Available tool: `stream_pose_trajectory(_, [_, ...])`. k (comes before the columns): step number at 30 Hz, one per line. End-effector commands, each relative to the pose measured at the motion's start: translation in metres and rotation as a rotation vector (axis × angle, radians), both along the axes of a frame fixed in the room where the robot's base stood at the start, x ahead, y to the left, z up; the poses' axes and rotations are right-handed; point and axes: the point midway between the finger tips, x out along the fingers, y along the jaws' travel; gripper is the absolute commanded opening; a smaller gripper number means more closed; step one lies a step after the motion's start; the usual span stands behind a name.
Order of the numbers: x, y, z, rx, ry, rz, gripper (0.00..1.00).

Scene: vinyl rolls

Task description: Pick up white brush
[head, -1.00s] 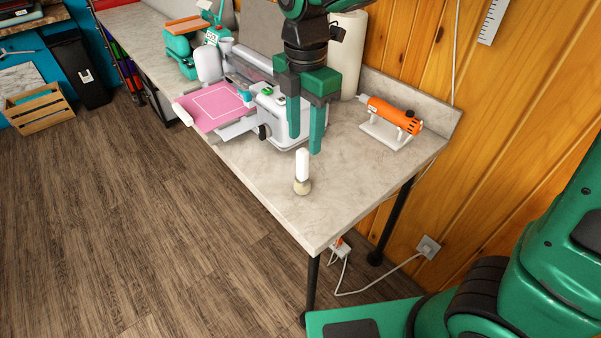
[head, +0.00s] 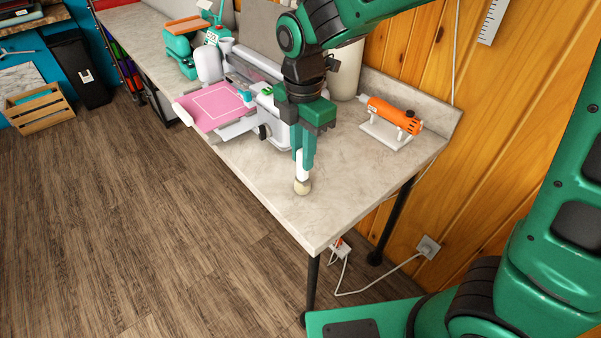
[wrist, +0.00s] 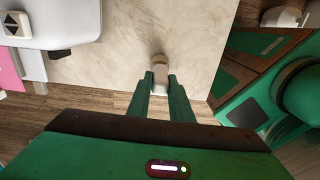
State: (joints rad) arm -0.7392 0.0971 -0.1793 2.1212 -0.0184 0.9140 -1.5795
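The white brush stands upright on the worktop, with a white handle and a pale round end on the bench. In the head view the brush (head: 303,186) is near the front corner, its upper handle partly hidden by my fingers. My gripper (head: 303,168) points down at the handle. In the wrist view the brush (wrist: 160,60) is between the two green fingertips of my gripper (wrist: 160,78), one finger on each side. The fingers are very close to the handle; whether they press on it is not clear.
The grey worktop (head: 335,210) is clear around the brush. A machine with a pink plate (head: 215,108) is behind left. An orange tool (head: 393,113) lies on a white stand at right. A paper roll (head: 347,70) stands against the wooden wall.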

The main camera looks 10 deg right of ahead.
Motion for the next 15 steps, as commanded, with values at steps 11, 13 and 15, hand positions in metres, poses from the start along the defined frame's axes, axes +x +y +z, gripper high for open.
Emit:
stream_pose_trajectory(11, [0.0, 0.0, 0.002, 0.001, -0.001, 0.0, 0.0])
stream_pose_trajectory(13, [0.0, 0.0, 0.005, 0.001, -0.001, 0.0, 0.0])
stream_pose_trajectory(15, [0.001, 0.0, 0.01, 0.002, -0.003, 0.0, 0.0])
